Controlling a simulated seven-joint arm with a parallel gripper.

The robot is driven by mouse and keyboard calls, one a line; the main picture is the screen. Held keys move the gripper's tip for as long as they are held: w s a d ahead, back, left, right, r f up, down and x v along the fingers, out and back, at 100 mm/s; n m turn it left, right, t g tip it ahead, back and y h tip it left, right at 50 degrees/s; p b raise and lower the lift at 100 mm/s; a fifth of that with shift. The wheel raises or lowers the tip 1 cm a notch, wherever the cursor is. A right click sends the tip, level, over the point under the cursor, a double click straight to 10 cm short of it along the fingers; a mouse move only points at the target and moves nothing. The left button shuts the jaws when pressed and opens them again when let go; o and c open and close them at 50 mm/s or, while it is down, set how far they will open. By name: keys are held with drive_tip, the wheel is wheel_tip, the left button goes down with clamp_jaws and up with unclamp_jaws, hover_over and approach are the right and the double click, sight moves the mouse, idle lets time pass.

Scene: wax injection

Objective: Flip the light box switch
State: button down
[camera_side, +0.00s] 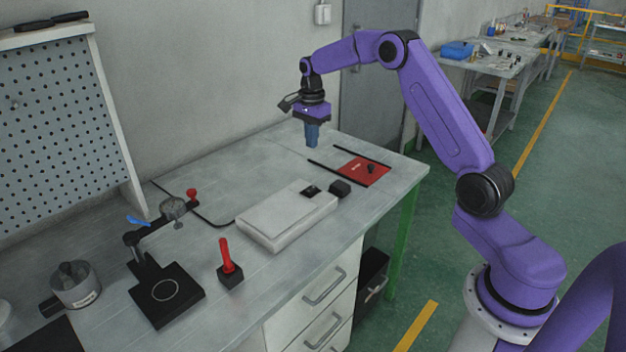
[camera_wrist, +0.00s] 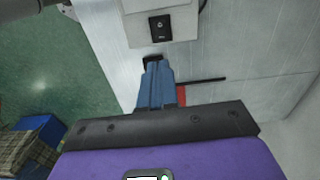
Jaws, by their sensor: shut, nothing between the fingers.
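The light box (camera_side: 283,219) is a flat pale box lying on the workbench. Its black switch (camera_side: 311,190) sits on top near its right end. In the wrist view the switch (camera_wrist: 160,28) shows on the pale end of the light box (camera_wrist: 135,25), beyond my fingertips. My gripper (camera_side: 312,146) has blue fingers that are shut and empty. It points down above the back of the bench, beyond the box's right end and apart from it. In the wrist view my gripper (camera_wrist: 157,66) is below the switch in the picture.
A black block (camera_side: 340,188) stands beside the box's right end, partly hidden by my fingers in the wrist view. A red-handled tool (camera_side: 229,258) and a black stand (camera_side: 166,294) are left of the box.

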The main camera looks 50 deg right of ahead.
sight(313, 188)
drive_tip(key=shift+w+d+f, duration=0.1)
drive_tip(key=shift+d, duration=0.25)
drive_tip(key=shift+f, duration=0.15)
wheel_tip(313, 188, down, 14)
drive_tip(key=shift+r, duration=0.1)
idle(0.5)
